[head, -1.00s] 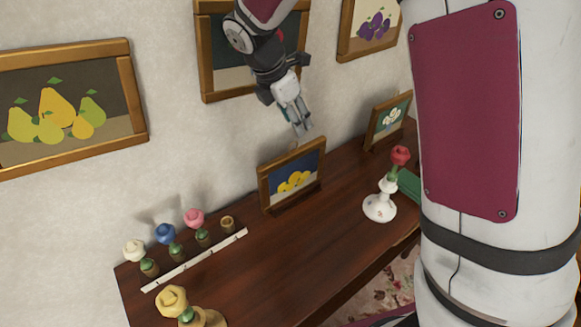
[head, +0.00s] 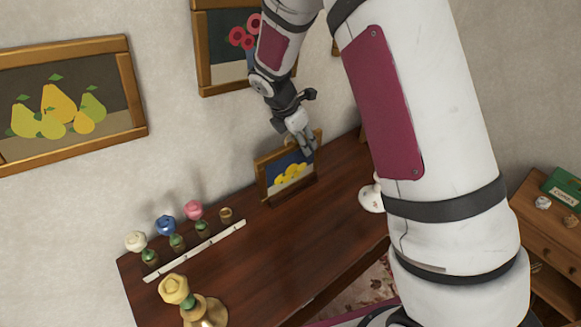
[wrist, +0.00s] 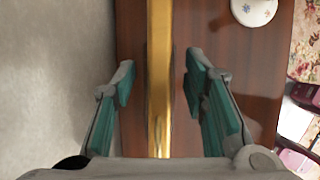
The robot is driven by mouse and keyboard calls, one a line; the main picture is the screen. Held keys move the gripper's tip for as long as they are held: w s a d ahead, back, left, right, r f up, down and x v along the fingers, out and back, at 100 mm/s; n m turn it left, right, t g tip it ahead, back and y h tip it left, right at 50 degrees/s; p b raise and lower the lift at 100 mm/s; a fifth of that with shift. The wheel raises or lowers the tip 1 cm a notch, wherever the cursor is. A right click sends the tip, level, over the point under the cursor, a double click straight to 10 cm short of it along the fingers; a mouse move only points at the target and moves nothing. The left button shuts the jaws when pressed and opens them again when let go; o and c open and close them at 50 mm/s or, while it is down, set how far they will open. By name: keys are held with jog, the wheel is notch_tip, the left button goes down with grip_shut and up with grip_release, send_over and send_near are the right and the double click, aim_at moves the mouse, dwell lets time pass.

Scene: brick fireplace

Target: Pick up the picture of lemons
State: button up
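The picture of lemons (head: 290,177) is a small gold-framed picture with yellow lemons on dark blue. It stands upright on the wooden table (head: 265,240), close to the wall. My gripper (head: 303,146) is at the top right part of its frame in the head view and covers part of it. In the wrist view my gripper (wrist: 158,85) is open, with its teal-padded fingers on either side of the frame's gold top edge (wrist: 159,60). Gaps show between the frame and both fingers.
Several rose ornaments stand along a white strip (head: 200,250) to the left, with a yellow rose (head: 174,289) in front. A white vase base (head: 371,197) is to the right, partly behind my arm. A pears picture (head: 60,105) hangs on the wall.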

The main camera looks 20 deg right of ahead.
grip_shut()
jog(key=shift+r, duration=0.15)
